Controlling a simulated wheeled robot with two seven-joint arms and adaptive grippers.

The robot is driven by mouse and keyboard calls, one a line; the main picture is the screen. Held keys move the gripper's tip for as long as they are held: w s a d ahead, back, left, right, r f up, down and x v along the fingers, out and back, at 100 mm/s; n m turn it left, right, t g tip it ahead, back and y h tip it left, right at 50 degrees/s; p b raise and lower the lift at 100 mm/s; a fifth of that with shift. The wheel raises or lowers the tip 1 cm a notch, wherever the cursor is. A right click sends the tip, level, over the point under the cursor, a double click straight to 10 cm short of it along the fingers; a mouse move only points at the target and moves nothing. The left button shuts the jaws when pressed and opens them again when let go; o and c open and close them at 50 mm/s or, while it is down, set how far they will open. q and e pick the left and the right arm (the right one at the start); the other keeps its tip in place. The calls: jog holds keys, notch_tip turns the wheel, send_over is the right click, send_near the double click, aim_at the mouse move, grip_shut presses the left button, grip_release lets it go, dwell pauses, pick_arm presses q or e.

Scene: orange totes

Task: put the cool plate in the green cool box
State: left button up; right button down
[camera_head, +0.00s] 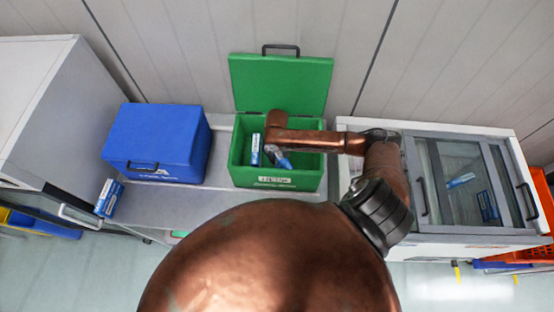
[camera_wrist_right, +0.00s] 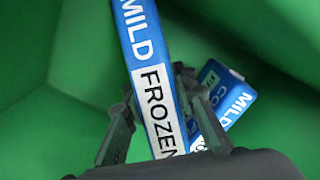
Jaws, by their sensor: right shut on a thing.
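The green cool box (camera_head: 234,168) stands on the bench in the middle of the head view, its lid (camera_head: 281,88) raised at the back. My right gripper (camera_head: 279,158) is down inside it. In the wrist view its fingers (camera_wrist_right: 162,120) are shut on a blue and white cool plate (camera_wrist_right: 145,45) marked "MILD FROZEN". A second cool plate (camera_wrist_right: 236,98) lies tilted behind the right finger, against the green interior. In the head view one plate (camera_head: 255,150) stands at the left inside the box, another beside the gripper. My left gripper is not in view.
A closed blue box (camera_head: 152,138) stands left of the green one. Another cool plate (camera_head: 109,198) is at the bench's left end. The glass-topped freezer (camera_head: 465,239) on the right holds more plates. The bench front (camera_head: 190,204) is clear.

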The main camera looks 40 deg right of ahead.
aim_at(277, 161)
jog(key=f, duration=0.3)
jog(key=shift+s+a, duration=0.1)
jog(key=shift+s, duration=0.2)
jog(key=shift+f, duration=0.25)
jog(key=c, duration=2)
grip_release()
jog(key=shift+f, duration=0.1)
jog(key=shift+c, duration=0.2)
jog(key=o, duration=0.5)
jog(key=shift+c, duration=0.2)
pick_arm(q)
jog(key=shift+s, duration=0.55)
pick_arm(e)
jog(key=shift+w, duration=0.1)
jog(key=shift+r, duration=0.2)
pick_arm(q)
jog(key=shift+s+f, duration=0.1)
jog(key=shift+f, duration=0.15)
pick_arm(e)
notch_tip(277, 161, up, 12)
jog(key=shift+r, duration=0.1)
